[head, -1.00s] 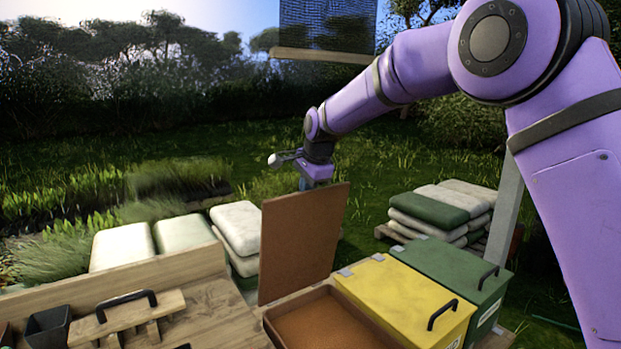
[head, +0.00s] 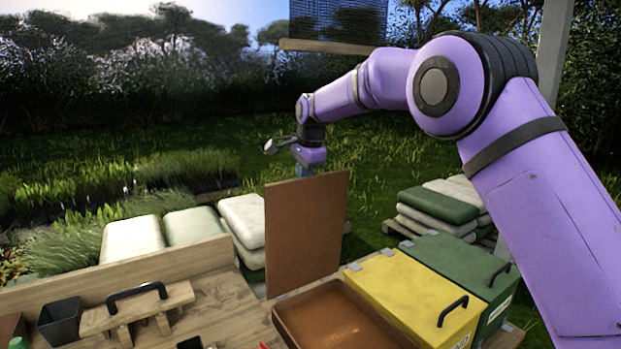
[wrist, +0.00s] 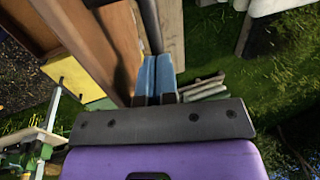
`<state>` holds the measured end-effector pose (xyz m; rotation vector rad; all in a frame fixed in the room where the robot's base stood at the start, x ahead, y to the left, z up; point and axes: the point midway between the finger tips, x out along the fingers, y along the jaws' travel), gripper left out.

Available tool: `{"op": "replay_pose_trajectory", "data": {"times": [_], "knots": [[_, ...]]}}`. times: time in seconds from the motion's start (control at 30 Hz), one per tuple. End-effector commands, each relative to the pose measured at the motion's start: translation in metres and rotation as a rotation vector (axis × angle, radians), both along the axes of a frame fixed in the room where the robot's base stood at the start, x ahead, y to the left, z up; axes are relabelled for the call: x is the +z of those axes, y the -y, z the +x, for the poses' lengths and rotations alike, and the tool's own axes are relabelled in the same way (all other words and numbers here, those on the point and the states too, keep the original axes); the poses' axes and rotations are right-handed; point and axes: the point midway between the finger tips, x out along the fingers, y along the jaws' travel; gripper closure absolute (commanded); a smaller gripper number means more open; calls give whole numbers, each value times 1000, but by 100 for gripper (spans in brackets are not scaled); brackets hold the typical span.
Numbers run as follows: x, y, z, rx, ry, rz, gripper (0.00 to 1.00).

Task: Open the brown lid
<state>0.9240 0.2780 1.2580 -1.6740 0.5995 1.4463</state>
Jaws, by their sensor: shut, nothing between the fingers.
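The brown lid (head: 305,235) stands upright at the back edge of the brown box (head: 292,322), which is open with a brown inside. The lid also shows in the wrist view (wrist: 92,40), close along the left side of the fingers. My gripper (head: 303,171) is behind the lid's top edge, its fingers largely hidden by the lid. In the wrist view, the blue fingers (wrist: 156,72) are together and empty, beside the lid. I cannot tell whether they touch it.
A yellow box (head: 400,290) and a green box (head: 450,265) with shut lids stand to the right. A wooden rack with a black handle (head: 137,310) and a dark pot (head: 60,320) are on the left. Pale sacks (head: 245,222) lie behind the bench.

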Motion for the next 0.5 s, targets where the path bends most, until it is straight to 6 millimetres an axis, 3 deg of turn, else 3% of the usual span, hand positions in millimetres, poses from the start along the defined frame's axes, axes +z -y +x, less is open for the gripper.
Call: {"op": "replay_pose_trajectory", "data": {"times": [0.5], "knots": [[-1, -5, 7, 1, -1, 0, 100]]}}
